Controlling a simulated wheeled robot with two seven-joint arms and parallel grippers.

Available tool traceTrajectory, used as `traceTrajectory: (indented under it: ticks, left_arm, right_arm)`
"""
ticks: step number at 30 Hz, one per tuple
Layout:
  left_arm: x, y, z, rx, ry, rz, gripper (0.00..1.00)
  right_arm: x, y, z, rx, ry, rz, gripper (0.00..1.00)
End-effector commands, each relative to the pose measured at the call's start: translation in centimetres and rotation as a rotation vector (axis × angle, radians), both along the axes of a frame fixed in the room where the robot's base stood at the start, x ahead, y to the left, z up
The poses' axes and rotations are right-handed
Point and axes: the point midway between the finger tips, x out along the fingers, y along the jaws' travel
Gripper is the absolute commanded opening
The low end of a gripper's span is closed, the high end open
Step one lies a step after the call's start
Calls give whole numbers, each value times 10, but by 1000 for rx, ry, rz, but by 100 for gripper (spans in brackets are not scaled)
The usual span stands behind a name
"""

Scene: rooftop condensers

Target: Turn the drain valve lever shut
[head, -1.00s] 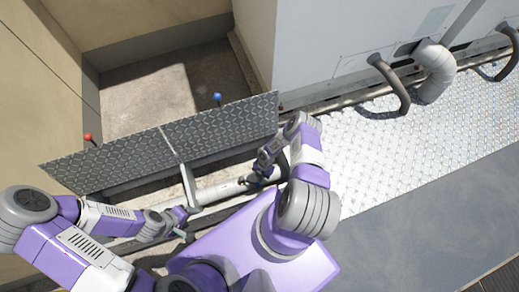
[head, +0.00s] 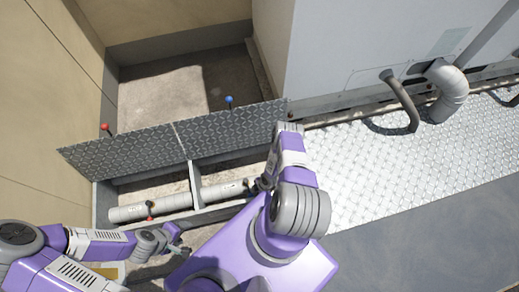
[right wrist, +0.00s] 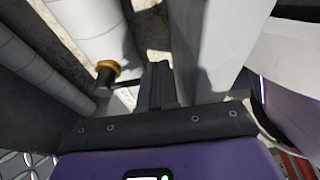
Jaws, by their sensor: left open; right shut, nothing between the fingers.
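I cannot tell which is the drain valve lever. In the right wrist view a yellow-and-black knob (right wrist: 108,70) stands beside a pale pipe (right wrist: 95,28), left of my shut, empty right gripper (right wrist: 158,72). That gripper is close to the knob; contact is unclear. In the head view it is mostly hidden by my arm. My left gripper (head: 184,250) is open, in front of the pipe and apart from it.
A tilted diamond-plate panel (head: 130,147) stands behind the pipe, with a red knob (head: 104,126) and a blue knob (head: 229,100) showing above it. A grey post (head: 194,182) crosses the pipe. A grey housing (head: 350,55) stands right, above bright tread plate (head: 390,165).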

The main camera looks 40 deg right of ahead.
Motion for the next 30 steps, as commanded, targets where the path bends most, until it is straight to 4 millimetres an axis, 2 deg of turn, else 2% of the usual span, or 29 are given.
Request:
traceTrajectory:
  ticks: [9, 24, 26, 30]
  left_arm:
    - [0, 0, -1, 0, 0, 0, 59]
    - [0, 0, 0, 0, 0, 0, 59]
    - [0, 0, 1, 0, 0, 0, 59]
    - [0, 0, 11, 0, 0, 0, 59]
  right_arm:
    - [0, 9, 0, 0, 1, 1, 0]
    - [1, 10, 1, 2, -1, 2, 0]
    - [0, 10, 3, 2, -1, 2, 0]
    - [-2, 4, 20, 1, 1, 3, 0]
